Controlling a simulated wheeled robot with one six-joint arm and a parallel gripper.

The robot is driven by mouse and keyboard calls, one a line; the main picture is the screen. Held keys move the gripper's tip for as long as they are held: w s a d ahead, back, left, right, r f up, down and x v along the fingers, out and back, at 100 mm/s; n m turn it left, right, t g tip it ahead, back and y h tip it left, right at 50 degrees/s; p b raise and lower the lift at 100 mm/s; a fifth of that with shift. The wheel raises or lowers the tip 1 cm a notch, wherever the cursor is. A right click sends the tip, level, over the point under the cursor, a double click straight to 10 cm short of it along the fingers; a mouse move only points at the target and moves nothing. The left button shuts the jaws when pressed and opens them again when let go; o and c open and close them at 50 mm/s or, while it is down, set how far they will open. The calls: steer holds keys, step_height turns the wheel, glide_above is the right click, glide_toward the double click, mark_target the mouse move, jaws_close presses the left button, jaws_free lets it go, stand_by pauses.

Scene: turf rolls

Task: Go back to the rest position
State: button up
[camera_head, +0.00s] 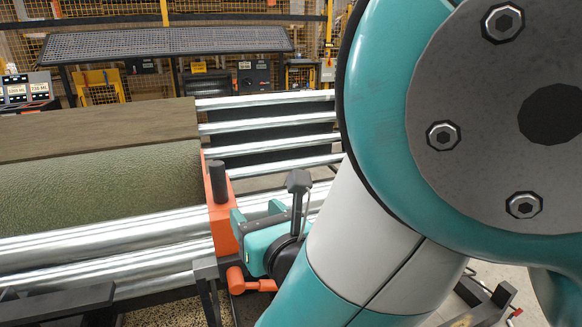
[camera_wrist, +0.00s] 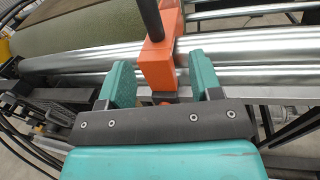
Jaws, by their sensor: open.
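My gripper (camera_wrist: 160,85) shows in the wrist view with its two teal fingers apart and nothing held between them. An orange block (camera_wrist: 158,62) with a dark upright post stands just beyond and between the fingertips; I cannot tell whether a finger touches it. In the head view the orange block (camera_head: 217,205) sits on the metal rollers at the end of the green turf roll (camera_head: 100,190). My gripper (camera_head: 245,240) is low beside the block there, partly hidden by its own body. My arm covers the right side of that view.
Shiny metal rollers (camera_head: 265,125) run beyond the turf, with a brown board (camera_head: 100,128) on their left part. A dark mesh panel (camera_head: 165,42) and yellow fencing stand behind. Small display boxes (camera_head: 28,92) are at far left. Black frame parts lie close below my gripper.

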steer(key=w+d+f+m+g+h, duration=0.1)
steer(key=w+d+m+h, duration=0.25)
steer(key=d+m, duration=0.4)
steer(key=w+d+m+g+h, duration=0.1)
steer(key=w+d+m+h, duration=0.1)
steer(key=d+m+h, duration=0.45)
steer(key=s+d+f+m+g+y, duration=0.15)
steer(key=s+d+m+g, duration=0.45)
steer(key=m, duration=0.6)
steer(key=s+d+r+m+g+y, duration=0.1)
steer(key=s+r+m+g, duration=0.1)
steer(key=s, duration=0.6)
steer(key=s+d+r+m+g+y, duration=0.1)
steer(key=s+r+m+g+y, duration=0.1)
steer(key=s+m+g, duration=0.3)
steer(key=s+m, duration=0.1)
steer(key=s, duration=0.3)
steer(key=shift+s+d+r+m, duration=0.2)
steer(key=shift+r+m, duration=0.2)
